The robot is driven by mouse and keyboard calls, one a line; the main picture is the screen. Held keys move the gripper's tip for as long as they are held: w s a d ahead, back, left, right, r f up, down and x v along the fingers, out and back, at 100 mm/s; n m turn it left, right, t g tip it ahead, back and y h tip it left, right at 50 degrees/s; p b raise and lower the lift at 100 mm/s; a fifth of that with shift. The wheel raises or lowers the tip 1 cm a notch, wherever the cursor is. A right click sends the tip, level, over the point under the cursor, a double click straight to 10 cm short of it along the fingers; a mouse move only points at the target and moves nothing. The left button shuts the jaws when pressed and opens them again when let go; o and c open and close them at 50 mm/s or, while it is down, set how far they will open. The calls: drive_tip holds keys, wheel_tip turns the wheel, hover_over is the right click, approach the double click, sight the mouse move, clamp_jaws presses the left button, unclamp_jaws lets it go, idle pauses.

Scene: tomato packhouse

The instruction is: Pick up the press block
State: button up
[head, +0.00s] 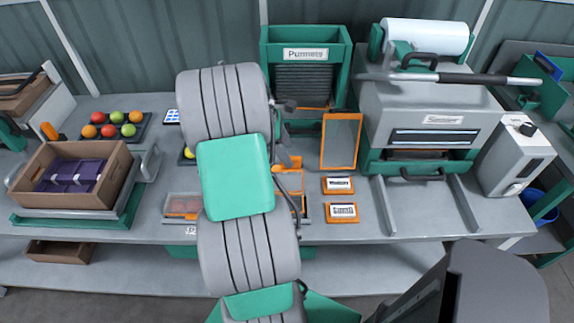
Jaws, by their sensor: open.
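I cannot pick out the press block for certain. An orange piece (288,162) shows just right of my arm on the bench, mostly covered by the arm, and I cannot tell what it is. My arm rises from the bottom of the head view across the middle of the bench. My gripper is not clearly visible; the arm's links hide that area. Small dark parts show along the arm's right side, but I cannot tell whether they belong to the gripper. I see nothing held.
A cardboard box (114,192) and a dark tray of tomatoes (145,134) are at left. A green punnet rack (263,62), a grey sealing machine (375,107), an orange frame (357,142) and two orange-edged labels (340,212) stand right of my arm.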

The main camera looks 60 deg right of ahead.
drive_tip(key=x, duration=0.5)
drive_tip(key=shift+w+a+f, duration=0.1)
drive_tip(key=shift+a+f, duration=0.25)
drive_tip(key=shift+f, duration=0.05)
clamp_jaws()
